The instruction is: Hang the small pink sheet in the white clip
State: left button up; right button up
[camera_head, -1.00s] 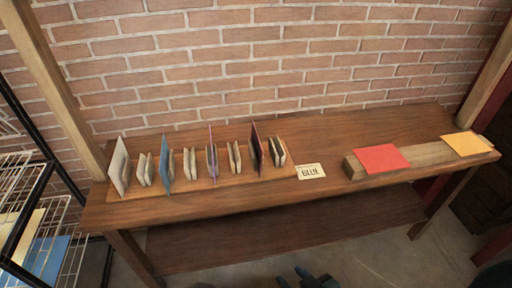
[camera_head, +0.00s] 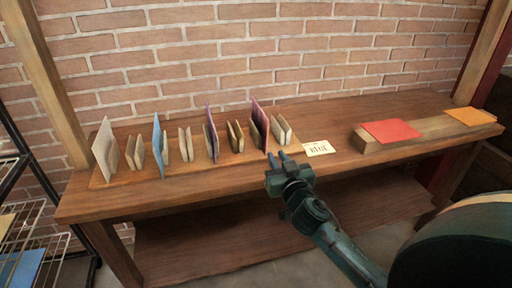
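No clearly pink sheet and no white clip show in the head view. A red sheet (camera_head: 390,131) and an orange sheet (camera_head: 470,117) lie flat on a wooden beam at the right of the table. My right gripper (camera_head: 279,158) is at the table's front edge, just left of the card. Its two fingertips stand a little apart with nothing visible between them, pointing towards the wooden rack. My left gripper is not in view.
A wooden rack (camera_head: 130,178) on the table (camera_head: 350,158) holds upright sheets: off-white (camera_head: 104,150), blue (camera_head: 158,146), purple (camera_head: 211,133) and dark purple (camera_head: 259,124), among paired wooden pieces. A lettered card (camera_head: 319,149) lies right of it. A wire shelf (camera_head: 30,225) stands left.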

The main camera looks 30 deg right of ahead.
jog(key=x, duration=0.7)
jog(key=shift+b, duration=0.4)
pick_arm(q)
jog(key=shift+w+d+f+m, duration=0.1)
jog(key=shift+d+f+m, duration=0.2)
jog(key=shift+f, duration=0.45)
pick_arm(e)
jog(key=shift+x, duration=1.15)
grip_shut()
